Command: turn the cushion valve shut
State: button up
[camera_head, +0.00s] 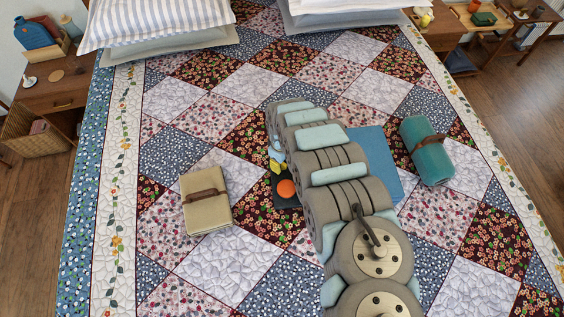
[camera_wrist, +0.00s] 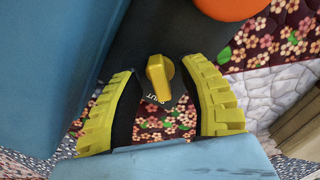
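The yellow valve knob (camera_wrist: 158,76) sits on a dark panel (camera_wrist: 150,38) in the wrist view. White lettering, partly hidden, shows just below the knob and appears to end in "UT". My gripper (camera_wrist: 157,70) has yellow ribbed fingers with black inner pads. They are spread, one on each side of the knob, with a visible gap on both sides. A blue cushion (camera_wrist: 40,75) fills the left of the wrist view. In the head view the blue cushion (camera_head: 378,158) lies partly behind my arm, and yellow finger parts of my gripper (camera_head: 277,166) show near the dark panel (camera_head: 290,203).
An orange round cap (camera_head: 286,188) is on the panel close to my gripper. A tan strapped case (camera_head: 206,202) lies left on the quilt (camera_head: 230,268), and a teal roll (camera_head: 427,152) lies right. Pillows (camera_head: 160,22) are at the far end. A nightstand (camera_head: 55,88) stands left.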

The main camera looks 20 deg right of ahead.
jog(key=shift+r, duration=0.1)
notch_tip(320, 180, up, 12)
dwell(1.1)
dwell(0.5)
